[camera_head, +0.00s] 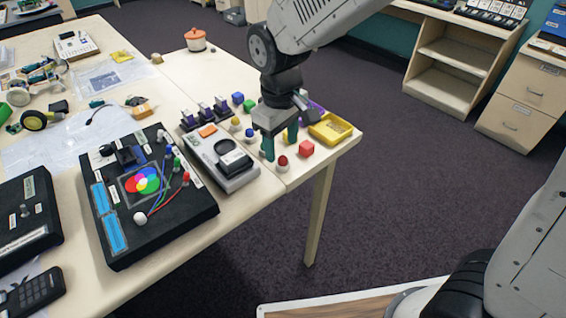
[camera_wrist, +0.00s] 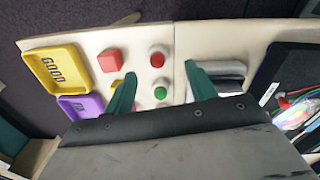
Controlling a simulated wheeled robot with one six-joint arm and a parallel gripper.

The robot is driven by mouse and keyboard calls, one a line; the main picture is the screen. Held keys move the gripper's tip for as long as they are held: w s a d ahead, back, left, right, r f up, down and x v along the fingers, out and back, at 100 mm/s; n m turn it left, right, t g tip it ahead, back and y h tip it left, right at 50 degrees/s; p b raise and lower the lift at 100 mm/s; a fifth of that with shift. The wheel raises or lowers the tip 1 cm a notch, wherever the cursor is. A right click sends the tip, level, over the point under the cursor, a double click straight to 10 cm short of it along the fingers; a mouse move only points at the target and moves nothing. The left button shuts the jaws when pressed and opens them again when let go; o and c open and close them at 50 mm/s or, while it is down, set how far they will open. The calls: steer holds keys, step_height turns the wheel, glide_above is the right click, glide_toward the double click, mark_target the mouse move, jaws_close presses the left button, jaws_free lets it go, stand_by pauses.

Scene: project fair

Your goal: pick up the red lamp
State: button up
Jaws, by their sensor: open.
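A small red dome on a white base, a red lamp (camera_head: 282,162), stands near the front edge of the table. It also shows in the wrist view (camera_wrist: 157,58). My gripper (camera_head: 280,147) points down above the table, its green fingers apart and empty. In the wrist view, my gripper (camera_wrist: 160,79) has the red lamp just beyond its fingertips and in line with the gap between them. A green dome (camera_wrist: 160,92) shows between the fingers. I cannot tell how high the fingertips are above the table.
A red cube (camera_head: 306,148) and a yellow tray (camera_head: 330,129) stand right of the red lamp. A grey device (camera_head: 222,163) is to its left. A black board with coloured lamps and wires (camera_head: 110,215) lies further left. A purple tray (camera_wrist: 80,107) is beside the yellow one.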

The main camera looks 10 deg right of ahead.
mark_target(283, 157)
steer(key=f, duration=0.5)
steer(key=shift+w+d+f, duration=0.2)
steer(key=shift+f, duration=0.1)
steer(key=c, duration=1.1)
